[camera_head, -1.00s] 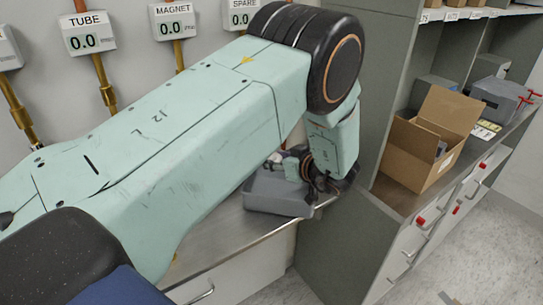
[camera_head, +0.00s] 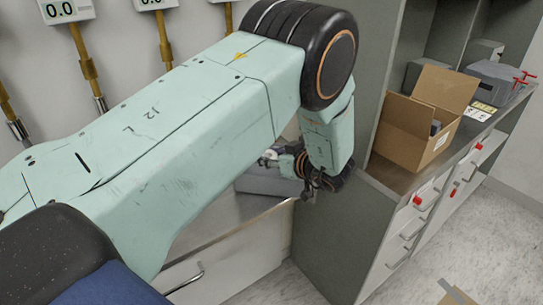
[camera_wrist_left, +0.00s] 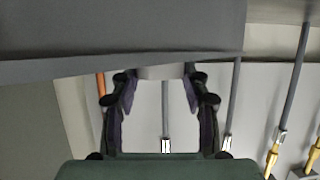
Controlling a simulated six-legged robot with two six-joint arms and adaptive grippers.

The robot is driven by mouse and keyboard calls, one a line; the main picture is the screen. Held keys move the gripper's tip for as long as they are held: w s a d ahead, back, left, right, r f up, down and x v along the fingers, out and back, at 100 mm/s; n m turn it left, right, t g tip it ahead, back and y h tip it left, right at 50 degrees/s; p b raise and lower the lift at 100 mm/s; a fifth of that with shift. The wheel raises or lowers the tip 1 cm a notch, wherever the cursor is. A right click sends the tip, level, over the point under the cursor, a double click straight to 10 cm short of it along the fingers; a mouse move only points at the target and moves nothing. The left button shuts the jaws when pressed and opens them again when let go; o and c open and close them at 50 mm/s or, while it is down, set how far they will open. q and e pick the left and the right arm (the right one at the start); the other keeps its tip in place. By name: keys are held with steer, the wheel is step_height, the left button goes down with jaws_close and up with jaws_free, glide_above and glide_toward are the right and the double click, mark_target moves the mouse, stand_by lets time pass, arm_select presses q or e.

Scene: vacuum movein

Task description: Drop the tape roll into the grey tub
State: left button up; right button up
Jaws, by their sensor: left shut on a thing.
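The grey tub (camera_head: 262,182) stands on the metal bench, partly hidden behind my left arm. My left gripper (camera_head: 278,161) is low at the tub, at its right end and over its rim in this view. It is shut on a small pale thing, seemingly the tape roll (camera_head: 268,156), mostly hidden in the head view. In the left wrist view a pale grey piece of it (camera_wrist_left: 162,72) shows between the fingertips, by a wide dark grey surface. I cannot tell whether the roll is over the tub's opening. My right gripper is not in view.
A tall grey cabinet side (camera_head: 375,110) stands right of the gripper. Beyond it, an open cardboard box (camera_head: 410,135) sits on a counter. Gauges and brass pipes (camera_head: 85,60) line the wall behind. The bench front edge (camera_head: 235,232) is close below.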

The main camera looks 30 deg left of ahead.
mark_target(270, 157)
arm_select(q)
steer(key=shift+a+f, duration=0.1)
steer(key=shift+a, duration=0.35)
steer(key=o, duration=0.4)
steer(key=shift+w+f, duration=0.1)
steer(key=shift+o, duration=0.9)
steer(key=o, duration=0.3)
steer(key=shift+d, duration=0.35)
steer(key=shift+a, duration=0.35)
steer(key=shift+r, duration=0.4)
step_height(270, 157, up, 8)
steer(key=shift+r, duration=0.25)
steer(key=shift+d+r, duration=0.15)
steer(key=shift+r, duration=0.35)
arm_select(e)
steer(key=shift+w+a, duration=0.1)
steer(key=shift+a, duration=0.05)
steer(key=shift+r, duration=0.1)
arm_select(q)
steer(key=shift+f, duration=0.1)
